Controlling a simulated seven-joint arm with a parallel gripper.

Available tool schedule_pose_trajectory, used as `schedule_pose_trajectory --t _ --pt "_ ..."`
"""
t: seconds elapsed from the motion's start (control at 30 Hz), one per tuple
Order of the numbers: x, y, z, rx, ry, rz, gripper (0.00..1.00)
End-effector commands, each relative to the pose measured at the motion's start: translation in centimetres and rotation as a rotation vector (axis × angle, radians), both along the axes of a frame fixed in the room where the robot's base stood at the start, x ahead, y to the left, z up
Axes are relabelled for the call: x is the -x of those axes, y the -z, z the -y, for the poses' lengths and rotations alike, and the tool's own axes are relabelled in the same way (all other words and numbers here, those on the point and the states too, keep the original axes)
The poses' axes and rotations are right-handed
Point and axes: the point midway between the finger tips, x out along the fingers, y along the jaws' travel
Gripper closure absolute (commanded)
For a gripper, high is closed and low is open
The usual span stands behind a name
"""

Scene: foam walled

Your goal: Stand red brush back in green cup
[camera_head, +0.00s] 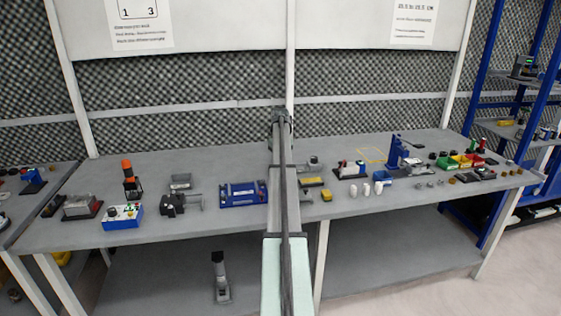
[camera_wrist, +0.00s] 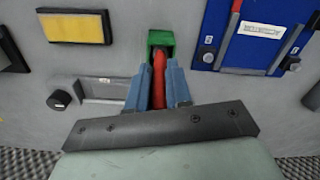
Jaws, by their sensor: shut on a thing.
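The green cup (camera_wrist: 161,40) shows in the wrist view at the top centre, just beyond my fingertips. The red brush (camera_wrist: 158,82) lies between the two blue fingers of my gripper (camera_wrist: 159,76), which is shut on it. The brush's far end reaches the cup's opening and overlaps it in the picture; I cannot tell how deep it sits inside. In the head view my arm runs up the middle and hides the cup and the brush.
A blue case (camera_wrist: 254,32) lies close on the right in the wrist view, and a yellow pad (camera_wrist: 75,28) on the left. A grey fixture with a black knob (camera_wrist: 60,99) is near my left finger. The grey bench (camera_head: 225,222) has free room at its front edge.

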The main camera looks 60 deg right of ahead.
Motion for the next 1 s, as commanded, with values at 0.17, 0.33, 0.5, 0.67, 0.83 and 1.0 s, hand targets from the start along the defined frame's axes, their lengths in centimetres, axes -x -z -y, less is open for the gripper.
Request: schedule_pose_trajectory --t 0.17,0.33,0.5,0.67,0.83,1.0 --pt "0.01 0.40 0.00 0.000 0.000 0.000 1.00" --pt "0.01 0.75 -0.02 0.000 0.000 -0.001 1.00" --pt "0.01 1.00 -0.02 0.000 0.000 -0.001 0.79" --pt "0.01 0.97 -0.02 0.000 0.000 0.000 0.63" --pt "0.01 0.96 0.00 0.000 0.000 0.000 0.51" --pt "0.01 0.96 0.00 0.000 0.000 0.000 0.51"
